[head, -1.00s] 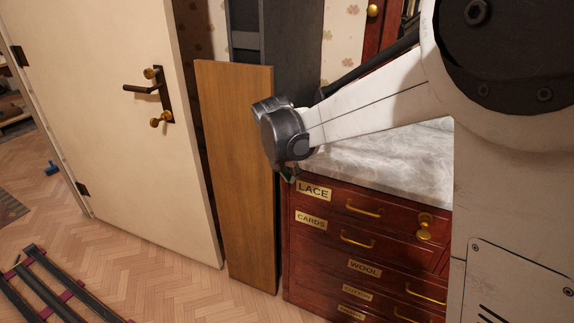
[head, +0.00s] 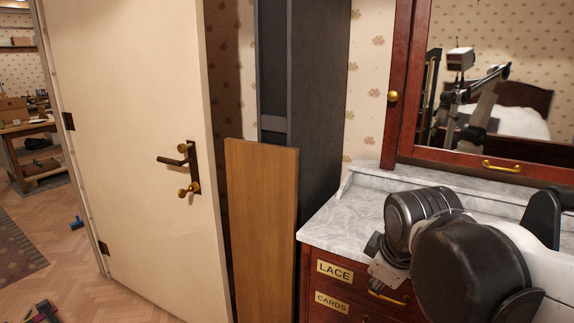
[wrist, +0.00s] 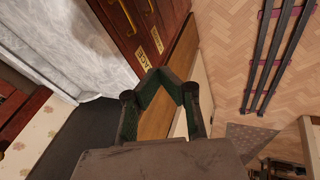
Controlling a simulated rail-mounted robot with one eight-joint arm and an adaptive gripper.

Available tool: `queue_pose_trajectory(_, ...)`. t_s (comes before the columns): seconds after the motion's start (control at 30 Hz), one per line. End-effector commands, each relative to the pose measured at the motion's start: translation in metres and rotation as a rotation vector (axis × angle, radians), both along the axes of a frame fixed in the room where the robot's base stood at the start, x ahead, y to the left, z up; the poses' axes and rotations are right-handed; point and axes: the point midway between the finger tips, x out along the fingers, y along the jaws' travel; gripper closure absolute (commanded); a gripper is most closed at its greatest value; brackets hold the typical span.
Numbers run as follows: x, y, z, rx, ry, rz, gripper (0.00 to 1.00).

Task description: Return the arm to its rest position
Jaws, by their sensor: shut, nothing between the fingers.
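My arm (head: 470,265) is folded in front of the dresser at the right of the head view, with its dark joints close to the camera. My gripper (wrist: 168,78) shows in the wrist view with its green-grey fingers meeting at the tips and nothing between them. In the head view the gripper end is mostly hidden by my wrist, beside the marble top and the LACE drawer.
The dresser's marble top (head: 352,215) looks bare where it shows. A mirror (head: 500,75) stands above it. A wooden board (head: 262,220) and a dark cabinet (head: 322,110) stand left of it, then a cream door (head: 130,130). Dark rails (wrist: 270,50) lie on the parquet floor.

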Motion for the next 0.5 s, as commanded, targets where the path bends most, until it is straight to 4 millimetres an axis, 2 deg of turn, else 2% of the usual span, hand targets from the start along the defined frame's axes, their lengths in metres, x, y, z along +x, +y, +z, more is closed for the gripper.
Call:
queue_pose_trajectory(0.03,-0.014,-0.005,0.002,0.048,-0.016,-0.078,1.00)
queue_pose_trajectory(0.2,-0.053,-0.015,-0.001,0.228,-0.063,-0.349,1.00)
queue_pose_trajectory(0.4,-0.087,-0.022,-0.008,0.412,-0.107,-0.608,1.00)
queue_pose_trajectory(0.5,-0.095,-0.023,-0.011,0.468,-0.119,-0.687,1.00)
